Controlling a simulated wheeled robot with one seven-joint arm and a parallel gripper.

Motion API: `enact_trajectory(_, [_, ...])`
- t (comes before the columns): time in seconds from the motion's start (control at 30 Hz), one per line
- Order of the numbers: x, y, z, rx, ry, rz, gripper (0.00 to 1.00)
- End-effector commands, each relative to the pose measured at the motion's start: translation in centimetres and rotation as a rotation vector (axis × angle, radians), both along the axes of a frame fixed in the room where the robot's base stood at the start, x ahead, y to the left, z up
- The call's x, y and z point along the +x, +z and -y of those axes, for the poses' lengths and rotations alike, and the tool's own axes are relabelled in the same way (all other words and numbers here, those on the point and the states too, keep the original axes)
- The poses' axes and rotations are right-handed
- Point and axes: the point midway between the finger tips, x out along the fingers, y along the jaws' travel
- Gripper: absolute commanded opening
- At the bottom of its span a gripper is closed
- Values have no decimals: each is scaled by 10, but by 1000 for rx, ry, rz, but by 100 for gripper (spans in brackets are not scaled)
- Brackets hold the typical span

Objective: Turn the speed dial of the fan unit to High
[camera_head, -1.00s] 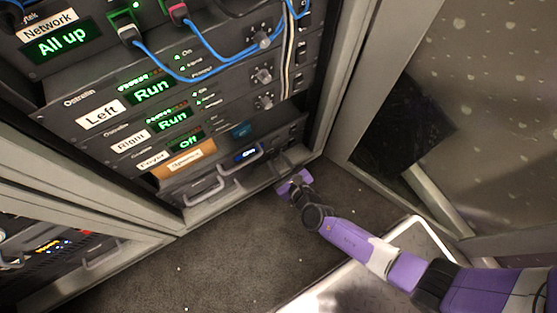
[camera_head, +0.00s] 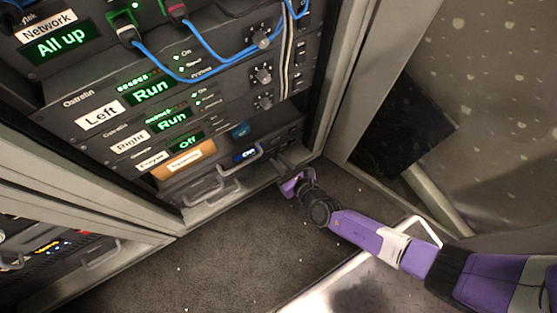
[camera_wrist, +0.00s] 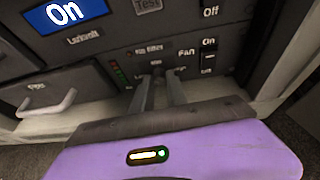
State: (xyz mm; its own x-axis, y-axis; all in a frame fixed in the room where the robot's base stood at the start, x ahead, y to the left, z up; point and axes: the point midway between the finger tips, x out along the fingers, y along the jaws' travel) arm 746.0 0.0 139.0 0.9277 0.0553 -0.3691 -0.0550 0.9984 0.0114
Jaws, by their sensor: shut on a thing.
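The fan unit (camera_wrist: 190,68) is a dark panel low in the rack, with a "Fan" label and a rocker switch (camera_wrist: 208,58) marked On and Off. The speed dial (camera_wrist: 157,68) is a small dark knob left of that label, mostly hidden between my fingertips. My gripper (camera_wrist: 158,80) is shut on the dial, its fingers reaching up to the panel. The dial's pointer and the small print around it are too blurred to read. In the head view, my gripper (camera_head: 284,168) is at the rack's bottom right, and the dial is not clear there.
A blue "On" display (camera_wrist: 66,14) sits up and left in the wrist view, above a drawer with a pale handle (camera_wrist: 48,103). Small indicator lights (camera_wrist: 118,75) are left of the dial. The rack's side post (camera_head: 335,85) stands close at the right.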

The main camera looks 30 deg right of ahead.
Motion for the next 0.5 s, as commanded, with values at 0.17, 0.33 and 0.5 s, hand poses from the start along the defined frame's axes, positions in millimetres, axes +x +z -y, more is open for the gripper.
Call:
enact_trajectory(0.17, [0, 0, -1, 127, 11, -1, 0])
enact_trajectory(0.33, [0, -1, 1, 253, 10, -1, 0])
enact_trajectory(0.5, [0, -1, 2, 382, 11, -1, 0])
